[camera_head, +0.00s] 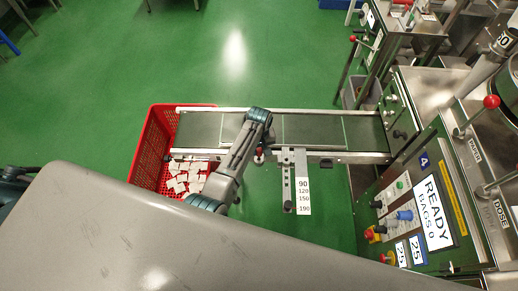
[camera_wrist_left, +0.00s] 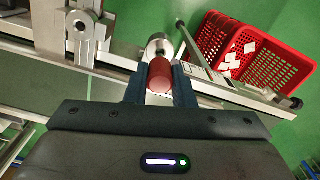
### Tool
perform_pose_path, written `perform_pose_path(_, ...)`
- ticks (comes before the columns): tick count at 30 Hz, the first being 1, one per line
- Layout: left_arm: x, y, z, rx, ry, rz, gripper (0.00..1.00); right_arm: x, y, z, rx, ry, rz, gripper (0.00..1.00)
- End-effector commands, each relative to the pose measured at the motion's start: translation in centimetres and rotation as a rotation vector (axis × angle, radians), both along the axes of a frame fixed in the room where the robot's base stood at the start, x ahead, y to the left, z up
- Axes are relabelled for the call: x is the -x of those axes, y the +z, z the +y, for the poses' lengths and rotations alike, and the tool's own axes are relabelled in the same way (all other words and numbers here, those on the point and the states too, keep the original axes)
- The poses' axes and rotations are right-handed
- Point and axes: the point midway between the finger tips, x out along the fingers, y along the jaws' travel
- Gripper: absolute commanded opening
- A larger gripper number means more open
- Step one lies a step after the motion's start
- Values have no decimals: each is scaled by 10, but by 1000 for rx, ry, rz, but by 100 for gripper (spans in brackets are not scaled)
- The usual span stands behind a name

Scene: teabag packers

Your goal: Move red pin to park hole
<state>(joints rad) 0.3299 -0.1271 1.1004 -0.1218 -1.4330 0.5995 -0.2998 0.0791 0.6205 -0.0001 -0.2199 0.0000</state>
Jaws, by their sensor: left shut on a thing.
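My left gripper (camera_wrist_left: 160,90) is shut on the red pin (camera_wrist_left: 160,76), a short red cylinder between its dark fingers in the left wrist view. A silver round collar (camera_wrist_left: 158,46) sits just beyond the pin by the conveyor's rail; I cannot tell whether the pin is in a hole there. In the head view my left gripper (camera_head: 260,153) is at the conveyor's near rail and hides most of the pin. A slotted bracket (camera_head: 286,178) with a plate (camera_head: 303,184) marked 90, 120, 150 and 190 is to its right. I cannot make out the park hole.
A conveyor (camera_head: 315,130) runs from a red crate (camera_head: 152,150) with white teabags to a packing machine with a control panel (camera_head: 405,215) reading READY, BAGS 0. A grey surface (camera_head: 200,245) fills the foreground. Green floor is open beyond the conveyor.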

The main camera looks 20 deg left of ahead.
Motion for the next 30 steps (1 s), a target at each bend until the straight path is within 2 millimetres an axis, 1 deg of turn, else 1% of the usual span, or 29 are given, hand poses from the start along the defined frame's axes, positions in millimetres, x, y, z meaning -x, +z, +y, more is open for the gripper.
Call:
perform_pose_path(14,0,0,0,0,0,1,0,0,6,2,-2,-1,0,36)
perform_pose_path(30,0,1,0,0,0,0,0,0,8,-2,2,1,1,36)
